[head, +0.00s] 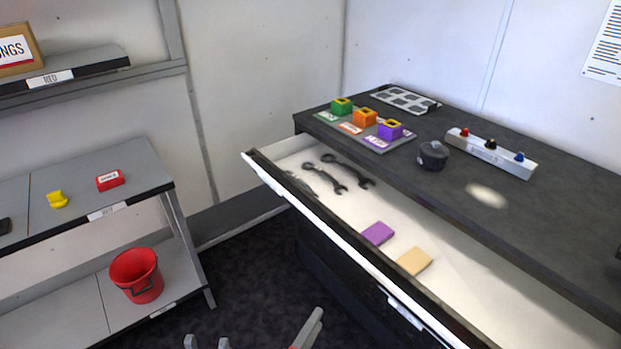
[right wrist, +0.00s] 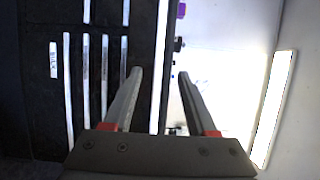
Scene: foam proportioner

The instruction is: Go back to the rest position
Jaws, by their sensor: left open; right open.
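My left gripper (head: 207,343) shows only as two grey fingertips at the bottom edge of the head view, set apart with nothing between them. My right gripper (head: 307,329) shows as a grey finger with a red part, just right of it, over the dark floor. In the right wrist view my right gripper (right wrist: 159,73) has its two fingers wide apart and empty. Both grippers are low in front of the open drawer (head: 330,238) and appear apart from it. The rest of both arms is out of view.
The drawer juts from the dark cabinet (head: 560,215) and holds wrenches (head: 345,172), a purple block (head: 377,233) and a tan block (head: 413,261). At left stands a grey shelf unit (head: 130,185) with a red bucket (head: 136,274). Dark floor (head: 245,275) lies free between them.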

